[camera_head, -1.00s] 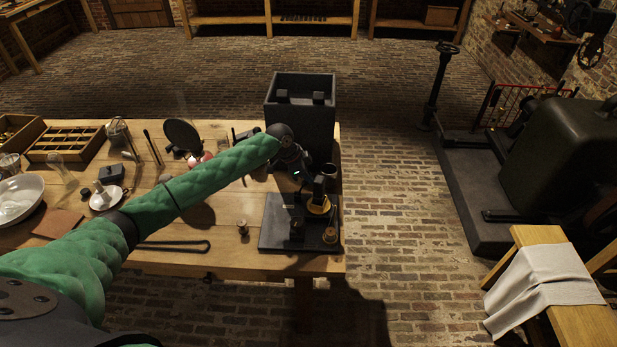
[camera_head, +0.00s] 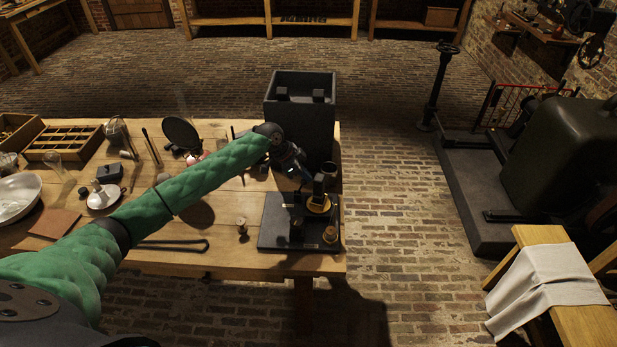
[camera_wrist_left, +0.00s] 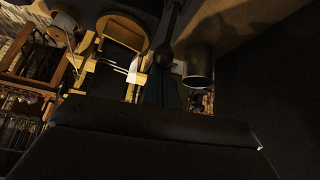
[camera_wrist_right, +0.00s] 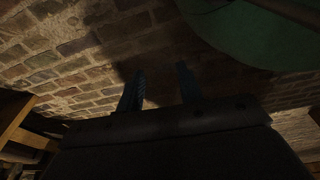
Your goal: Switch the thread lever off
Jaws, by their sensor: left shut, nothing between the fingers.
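A small apparatus with dark upright posts and brass discs stands on a black base plate (camera_head: 275,232) at the right end of the table. The thread lever cannot be singled out with certainty in the dim light. My left gripper (camera_head: 309,181) is shut and empty, just behind and above the apparatus's posts; whether it touches them I cannot tell. In the left wrist view, a brass disc (camera_wrist_left: 124,30) and a dark rod with a round knob (camera_wrist_left: 164,53) lie close ahead. My right gripper (camera_wrist_right: 160,88) shows only in the right wrist view, its fingers apart, empty, over brick floor.
A tall dark open box (camera_head: 300,115) stands behind the apparatus, with a small dark cup (camera_head: 330,170) near it. A brass weight (camera_head: 242,227) and a dark flat tool (camera_head: 175,245) lie to its left.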

